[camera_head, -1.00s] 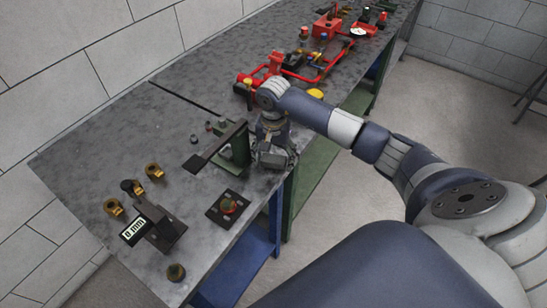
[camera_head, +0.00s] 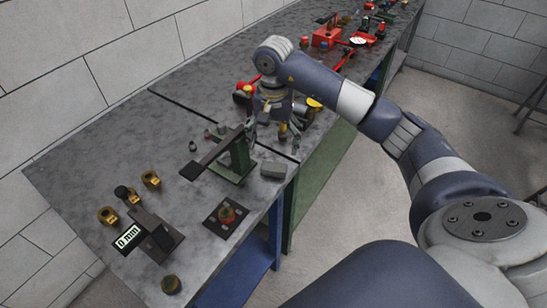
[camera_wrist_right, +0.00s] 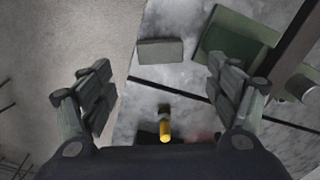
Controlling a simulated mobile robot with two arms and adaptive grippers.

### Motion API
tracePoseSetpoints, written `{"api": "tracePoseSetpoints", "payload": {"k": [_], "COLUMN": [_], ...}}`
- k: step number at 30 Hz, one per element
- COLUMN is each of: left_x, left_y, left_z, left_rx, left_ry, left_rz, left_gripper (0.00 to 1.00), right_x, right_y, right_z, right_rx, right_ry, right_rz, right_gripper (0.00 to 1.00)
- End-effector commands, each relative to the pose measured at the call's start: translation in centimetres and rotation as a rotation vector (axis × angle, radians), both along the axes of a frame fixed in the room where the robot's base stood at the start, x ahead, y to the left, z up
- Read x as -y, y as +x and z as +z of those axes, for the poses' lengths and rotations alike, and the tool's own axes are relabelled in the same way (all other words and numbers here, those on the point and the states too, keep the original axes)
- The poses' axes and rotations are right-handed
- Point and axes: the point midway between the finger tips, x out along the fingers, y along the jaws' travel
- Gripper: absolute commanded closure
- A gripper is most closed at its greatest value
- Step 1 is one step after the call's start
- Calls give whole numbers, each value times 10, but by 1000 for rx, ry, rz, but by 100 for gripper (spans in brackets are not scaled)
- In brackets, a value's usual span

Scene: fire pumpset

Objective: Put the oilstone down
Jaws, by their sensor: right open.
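The oilstone (camera_head: 273,170), a small grey block, lies flat on the bench near its front edge, just right of the green press stand. It also shows in the right wrist view (camera_wrist_right: 161,51), with nothing touching it. My right gripper (camera_head: 268,133) is above the bench, beyond the oilstone and apart from it. In the right wrist view the two fingers (camera_wrist_right: 168,95) are wide apart with nothing between them. My left gripper does not show.
The green press stand (camera_head: 236,160) with its dark lever stands beside the oilstone. A yellow-handled tool (camera_wrist_right: 165,129) is below the gripper. Red pump parts (camera_head: 325,35) are at the back.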

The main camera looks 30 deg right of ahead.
Motion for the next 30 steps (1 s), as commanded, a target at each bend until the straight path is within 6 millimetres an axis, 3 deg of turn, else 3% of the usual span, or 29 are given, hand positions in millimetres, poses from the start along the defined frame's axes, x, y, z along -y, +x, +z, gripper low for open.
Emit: {"api": "tracePoseSetpoints", "payload": {"k": [9,30], "left_x": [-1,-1], "left_y": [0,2], "left_z": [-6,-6], "left_rx": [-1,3], "left_ry": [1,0], "left_rz": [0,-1], "left_gripper": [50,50], "right_x": [0,0], "right_y": [0,0], "right_z": [22,22], "right_rx": [0,-1], "right_ry": [0,1], "right_rz": [1,1], "right_gripper": [18,18]}}
